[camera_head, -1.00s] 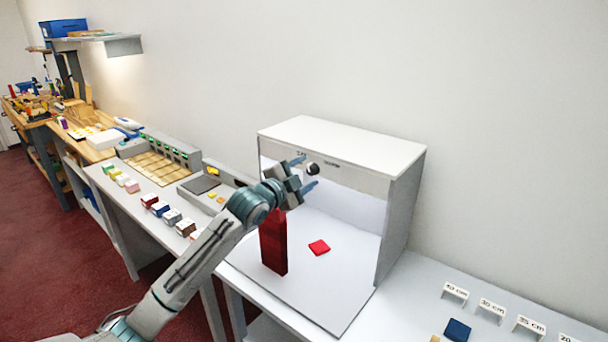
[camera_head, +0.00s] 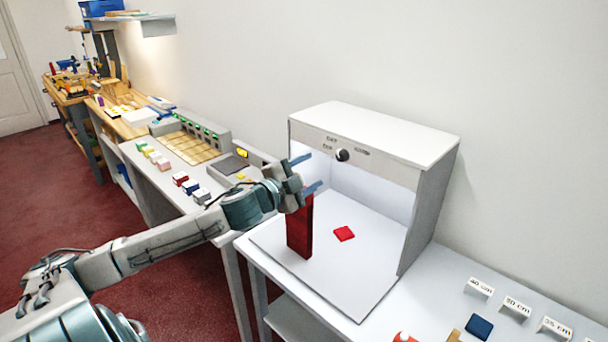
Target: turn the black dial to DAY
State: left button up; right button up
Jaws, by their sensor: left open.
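The black dial (camera_head: 342,155) sits on the front top panel of the white light booth (camera_head: 380,130). Small lettering surrounds it, too small to read surely, and I cannot tell where the dial points. My left gripper (camera_head: 310,173) is open and empty, its two blue fingers pointing right, in front of the booth. In the picture it is left of and a little below the dial, apart from it. My right gripper is not in view.
A tall red block (camera_head: 300,232) stands on the booth floor just below my left gripper. A flat red swatch (camera_head: 344,233) lies to its right. Centimetre signs (camera_head: 480,288) and a dark blue swatch (camera_head: 479,326) are on the counter at right.

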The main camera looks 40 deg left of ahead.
pick_arm(q)
jog(key=shift+s+p, duration=0.3)
jog(key=shift+s, duration=0.5)
